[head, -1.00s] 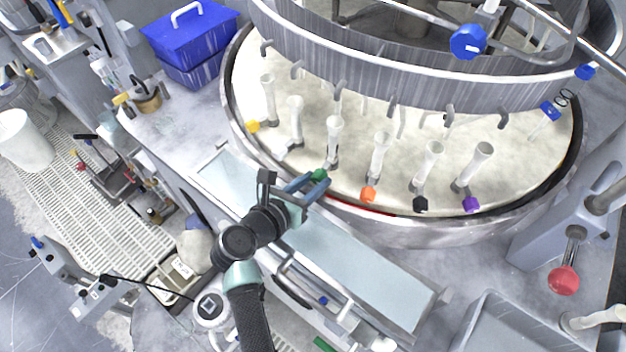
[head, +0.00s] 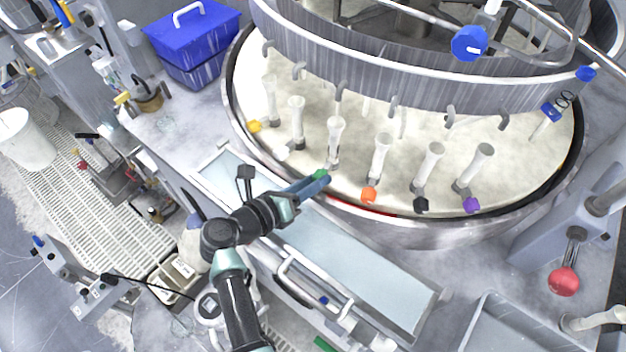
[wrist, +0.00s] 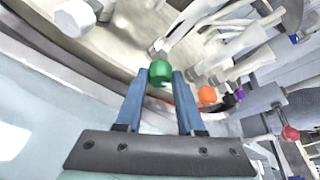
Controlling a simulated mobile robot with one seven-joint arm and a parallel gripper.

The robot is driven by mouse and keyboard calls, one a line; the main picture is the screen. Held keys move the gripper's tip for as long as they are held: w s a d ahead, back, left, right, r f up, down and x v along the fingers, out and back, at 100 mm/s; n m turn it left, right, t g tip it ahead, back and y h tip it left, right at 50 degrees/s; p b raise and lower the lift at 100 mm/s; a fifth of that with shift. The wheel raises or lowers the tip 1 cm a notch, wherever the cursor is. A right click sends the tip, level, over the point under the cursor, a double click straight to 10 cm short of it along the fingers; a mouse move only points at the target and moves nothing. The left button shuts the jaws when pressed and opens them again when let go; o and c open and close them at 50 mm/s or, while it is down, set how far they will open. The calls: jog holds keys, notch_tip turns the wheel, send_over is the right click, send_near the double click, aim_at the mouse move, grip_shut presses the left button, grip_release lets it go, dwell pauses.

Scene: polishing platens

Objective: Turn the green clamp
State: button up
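The green clamp (head: 320,174) sits at the front edge of the round pale platen (head: 520,165), below a white tube (head: 335,133). My gripper (head: 324,181) reaches it from the front left, its blue fingers partly hiding it. In the wrist view the green clamp (wrist: 160,73) fills the gap between the two fingertips of my gripper (wrist: 160,77), one on each side. The fingers look shut on it, though the contact itself is hard to see.
An orange clamp (head: 369,195), a black clamp (head: 421,205) and a purple clamp (head: 471,205) stand to the right. A yellow clamp (head: 254,126) is to the left. A flat pale panel (head: 355,265) lies below my gripper. A blue box (head: 195,45) stands at the back left.

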jog(key=o, duration=0.5)
jog(key=shift+c, duration=0.2)
jog(key=m+y, duration=0.1)
jog(key=m, duration=0.1)
jog(key=shift+s+d+m+t+y, duration=0.15)
jog(key=shift+m+t+y, duration=0.15)
jog(key=shift+m+y, duration=0.1)
jog(key=b+v, duration=0.3)
jog(key=v, duration=0.9)
jog(key=shift+s+r+b, duration=0.15)
jog(key=shift+s+b, duration=0.15)
jog(key=shift+s, duration=0.05)
jog(key=w+d+r+n+t+h+b, duration=0.1)
jog(key=w+r+t, duration=0.15)
jog(key=r, duration=0.55)
jog(key=w+d+r+t+h+b, duration=0.15)
jog(key=r+t, duration=0.25)
jog(key=r, duration=0.4)
notch_tip(320, 180, up, 15)
jog(key=s+n+t+h+b, duration=0.1)
jog(key=s+n+t+b, duration=0.1)
jog(key=n+t, duration=0.3)
jog(key=shift+s+a+n+t+h+b, duration=0.15)
jog(key=shift+s+n+t+h+b, duration=0.25)
jog(key=shift+t+b, duration=0.4)
